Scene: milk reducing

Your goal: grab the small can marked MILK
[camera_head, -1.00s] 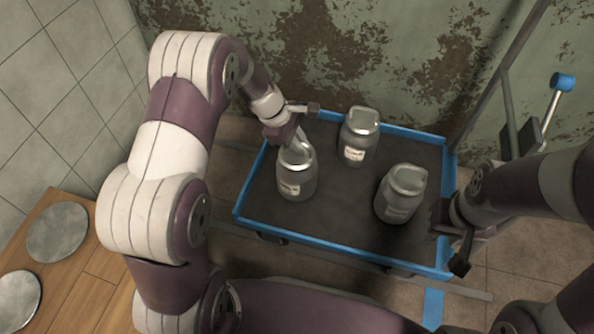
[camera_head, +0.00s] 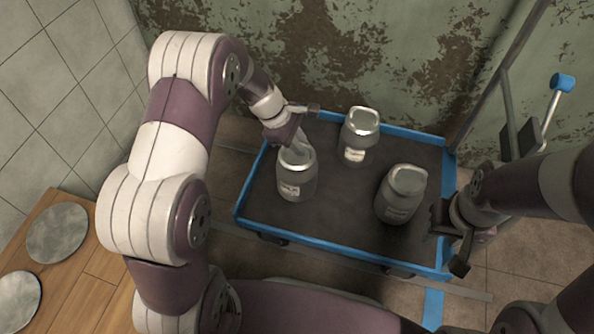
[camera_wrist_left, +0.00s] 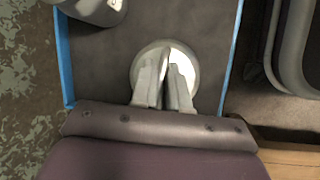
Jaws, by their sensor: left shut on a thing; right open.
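A small grey metal can (camera_head: 297,182) stands upright at the left of the cart's tray. The pale label on its front is too small to read with certainty. My left gripper (camera_head: 296,152) reaches down onto the can's top and is shut on its upper part. In the left wrist view the two fingers (camera_wrist_left: 167,68) are close together over the round pale top of the can (camera_wrist_left: 141,68); the exact grip point is hidden. My right gripper (camera_head: 449,238) is open and empty by the tray's right edge.
Two similar cans stand on the same tray, one at the back middle (camera_head: 359,138) and one at the right (camera_head: 401,196). The blue-rimmed cart (camera_head: 340,252) stands near a peeling wall. A wooden surface with round metal discs (camera_head: 58,232) is at the lower left.

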